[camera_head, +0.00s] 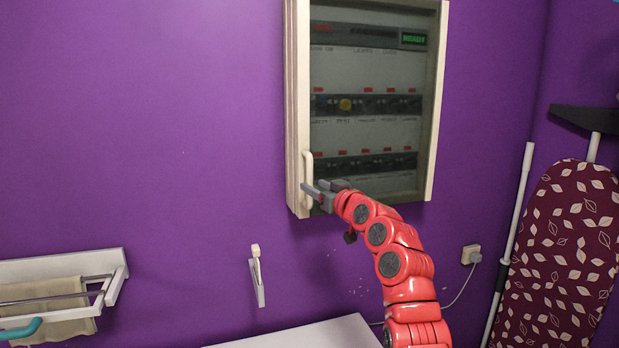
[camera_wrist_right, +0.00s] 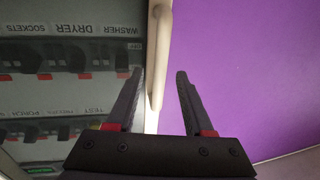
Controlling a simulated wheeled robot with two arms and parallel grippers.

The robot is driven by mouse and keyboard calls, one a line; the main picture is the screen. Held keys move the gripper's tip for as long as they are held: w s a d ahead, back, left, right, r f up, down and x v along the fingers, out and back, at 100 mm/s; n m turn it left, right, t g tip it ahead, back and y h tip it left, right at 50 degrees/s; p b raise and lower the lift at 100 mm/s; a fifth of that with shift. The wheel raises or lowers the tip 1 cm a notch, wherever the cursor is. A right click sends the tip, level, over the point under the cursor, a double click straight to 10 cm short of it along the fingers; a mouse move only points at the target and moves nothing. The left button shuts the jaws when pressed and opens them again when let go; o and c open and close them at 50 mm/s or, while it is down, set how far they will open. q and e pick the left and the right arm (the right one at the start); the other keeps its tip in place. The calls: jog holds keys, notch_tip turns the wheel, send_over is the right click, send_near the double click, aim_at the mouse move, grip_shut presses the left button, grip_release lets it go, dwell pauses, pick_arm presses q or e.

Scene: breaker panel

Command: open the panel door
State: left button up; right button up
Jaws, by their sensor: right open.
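The breaker panel hangs on the purple wall, and its pale-framed door (camera_head: 297,90) looks shut, with rows of breakers showing inside the frame. A pale vertical bar handle (camera_head: 308,166) is at the door's lower left edge. My right gripper (camera_head: 318,190) is at the lower part of this handle, with its jaws open. In the right wrist view the handle (camera_wrist_right: 158,55) lies between the two spread dark fingers, with a gap to the right finger. I cannot tell whether the left finger touches it. My left gripper is not in view.
A towel rack (camera_head: 60,268) is on the wall at lower left, and a small pale wall fixture (camera_head: 257,275) is below the panel. An ironing board (camera_head: 560,255) leans at the right near a plugged socket (camera_head: 471,254). The wall left of the panel is clear.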

aim_at(311, 184)
jog(key=p+x, duration=0.1)
jog(key=x, duration=0.1)
jog(key=shift+w+a+r, duration=0.2)
jog(key=shift+w, duration=0.05)
jog(key=shift+w+a+p, duration=0.15)
jog(key=shift+w+p, duration=0.2)
jog(key=shift+p, duration=0.15)
jog(key=shift+w+f, duration=0.2)
jog(key=shift+f, duration=0.05)
grip_shut()
dwell(0.9)
